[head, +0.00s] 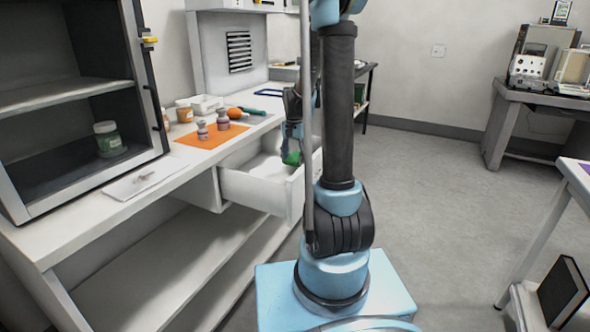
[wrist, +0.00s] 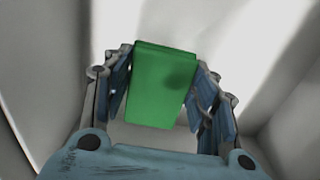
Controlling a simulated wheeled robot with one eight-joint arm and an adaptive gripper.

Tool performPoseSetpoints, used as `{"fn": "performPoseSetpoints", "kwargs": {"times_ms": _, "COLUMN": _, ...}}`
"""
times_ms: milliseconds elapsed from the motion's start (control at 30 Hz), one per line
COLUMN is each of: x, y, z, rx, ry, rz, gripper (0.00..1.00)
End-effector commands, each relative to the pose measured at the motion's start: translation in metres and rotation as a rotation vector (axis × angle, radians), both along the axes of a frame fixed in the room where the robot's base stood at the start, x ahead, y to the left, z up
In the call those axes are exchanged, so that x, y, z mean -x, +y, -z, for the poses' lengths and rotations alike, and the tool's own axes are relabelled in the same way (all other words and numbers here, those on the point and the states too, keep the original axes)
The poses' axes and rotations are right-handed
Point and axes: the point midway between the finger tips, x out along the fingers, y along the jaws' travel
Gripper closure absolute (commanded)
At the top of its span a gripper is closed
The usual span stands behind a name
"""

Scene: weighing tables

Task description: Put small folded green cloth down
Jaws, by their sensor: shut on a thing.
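The small folded green cloth (wrist: 160,82) is a green block between the two fingers of my gripper (wrist: 162,90) in the wrist view. My gripper is shut on it, a finger on each side. In the head view the green cloth (head: 291,158) shows in part at the open drawer (head: 253,190), beside my arm. White drawer walls surround the gripper in the wrist view. I cannot tell whether the cloth touches the drawer floor.
An orange mat (head: 211,134) with small bottles lies on the white bench (head: 160,185) above the drawer. An orange ball (head: 234,113) and a green-handled tool (head: 252,111) lie behind it.

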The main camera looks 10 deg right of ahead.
Motion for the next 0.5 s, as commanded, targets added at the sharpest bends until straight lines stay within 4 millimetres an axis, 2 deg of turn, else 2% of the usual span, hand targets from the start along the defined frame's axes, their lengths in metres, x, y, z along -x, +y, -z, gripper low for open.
{"fn": "performPoseSetpoints", "kwargs": {"times_ms": 333, "x": -0.001, "y": -0.001, "z": 0.035, "rx": 0.000, "ry": 0.000, "rz": 0.001, "gripper": 0.85}}
{"fn": "performPoseSetpoints", "kwargs": {"times_ms": 500, "x": 0.000, "y": -0.001, "z": 0.044, "rx": 0.000, "ry": 0.000, "rz": 0.001, "gripper": 0.85}}
